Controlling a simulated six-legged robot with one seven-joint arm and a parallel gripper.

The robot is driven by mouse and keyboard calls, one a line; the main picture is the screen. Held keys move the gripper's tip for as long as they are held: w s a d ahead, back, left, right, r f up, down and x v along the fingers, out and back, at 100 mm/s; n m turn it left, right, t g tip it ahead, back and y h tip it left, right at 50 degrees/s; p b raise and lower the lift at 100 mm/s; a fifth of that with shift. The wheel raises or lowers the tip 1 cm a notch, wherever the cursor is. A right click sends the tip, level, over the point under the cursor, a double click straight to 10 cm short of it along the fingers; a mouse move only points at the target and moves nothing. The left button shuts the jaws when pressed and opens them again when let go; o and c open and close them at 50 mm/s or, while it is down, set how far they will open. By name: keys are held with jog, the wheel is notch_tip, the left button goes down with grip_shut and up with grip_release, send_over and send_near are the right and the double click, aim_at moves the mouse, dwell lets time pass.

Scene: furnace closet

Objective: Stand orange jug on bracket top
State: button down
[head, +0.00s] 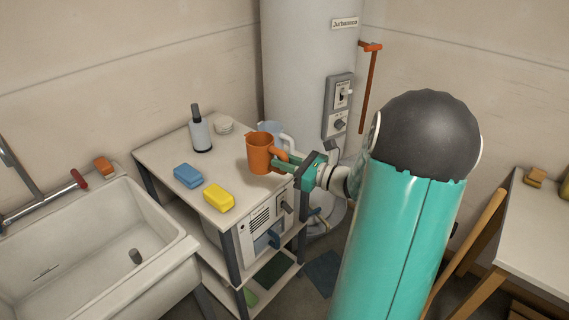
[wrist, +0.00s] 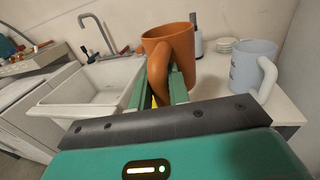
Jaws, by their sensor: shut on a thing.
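The orange jug (head: 259,153) is upright at the right end of a white-topped stand (head: 165,157). It also shows in the wrist view (wrist: 181,45), with its handle toward me. My gripper (head: 283,163) is shut on the jug's handle; in the wrist view its green fingers (wrist: 158,88) lie on either side of it. I cannot tell whether the jug's base touches the stand top or is just above it. I cannot pick out a separate bracket for sure.
A pale blue mug (head: 270,128) stands close behind the jug. A dark-topped bottle (head: 201,134), white dishes (head: 223,125), a blue sponge (head: 188,175) and a yellow sponge (head: 219,197) are on the stand. A sink (head: 85,245) is left; a grey tank (head: 305,60) rises behind.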

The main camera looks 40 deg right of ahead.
aim_at(284, 153)
jog(key=shift+r, duration=0.15)
jog(key=shift+r, duration=1.9)
